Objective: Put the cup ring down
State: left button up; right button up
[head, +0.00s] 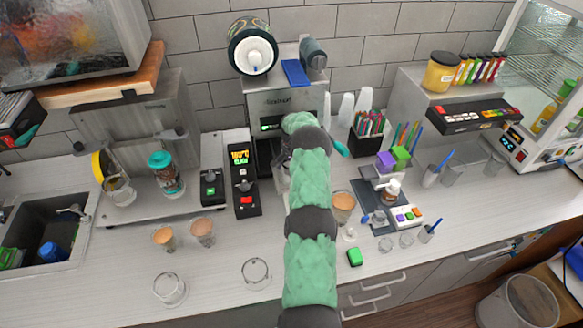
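The cup sealer (285,100) stands against the back wall, a grey machine with a lit green display. One green-sleeved arm comes up from the bottom, a little right of centre. I take it as my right arm. It reaches to the sealer's front and covers most of its lower part. My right gripper (284,160) is at the sealer's cup opening, largely hidden by the arm, so its fingers and any hold cannot be made out. The cup ring cannot be made out behind the arm. My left gripper is not in view.
Two filled cups (183,234) and clear glasses (171,289) stand on the counter left of the arm. Another filled cup (343,205) stands close right of it. A black control box (242,175) stands left of the sealer. A green block (355,257) lies near the front edge.

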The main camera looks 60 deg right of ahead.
jog(key=shift+r, duration=0.1)
jog(key=shift+f+b, duration=0.25)
jog(key=shift+b, duration=0.1)
jog(key=o, duration=1.2)
jog(key=shift+o, duration=0.2)
jog(key=shift+a, duration=0.1)
jog(key=shift+r+p, duration=0.45)
jog(key=shift+p, duration=0.05)
notch_tip(320, 180, up, 7)
jog(key=shift+r+b, duration=0.1)
jog(key=shift+b, duration=0.8)
